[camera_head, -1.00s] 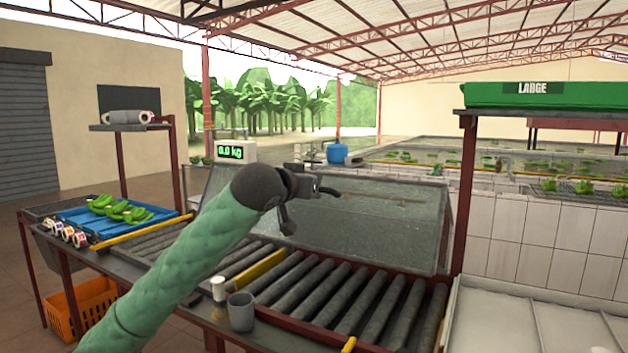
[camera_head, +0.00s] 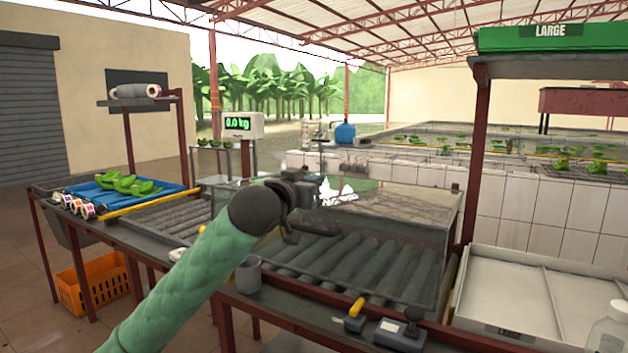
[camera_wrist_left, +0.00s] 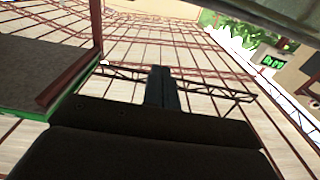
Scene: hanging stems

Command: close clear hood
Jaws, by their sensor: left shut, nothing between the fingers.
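The clear hood (camera_head: 405,206) is a see-through box-like cover over the grey rollers (camera_head: 375,268) of the conveyor. It looks lowered, with its top nearly flat and the rollers showing through its front. I cannot tell if its lower edge touches the frame. My left gripper (camera_head: 322,230) is in front of the hood's left part, seen against it; contact is unclear. Its two dark fingers are together and empty in the left wrist view (camera_wrist_left: 163,88). My green-sleeved left arm hides part of the conveyor and hood. My right gripper is out of view.
A grey cup (camera_head: 249,275) stands on the front ledge, with a yellow-handled tool (camera_head: 355,314) and a dark device (camera_head: 400,331) farther right. A scale display (camera_head: 238,123) reads 0.0 kg. A blue tray (camera_head: 88,192) holds green bananas. White trays (camera_head: 500,285) lie right of a red post.

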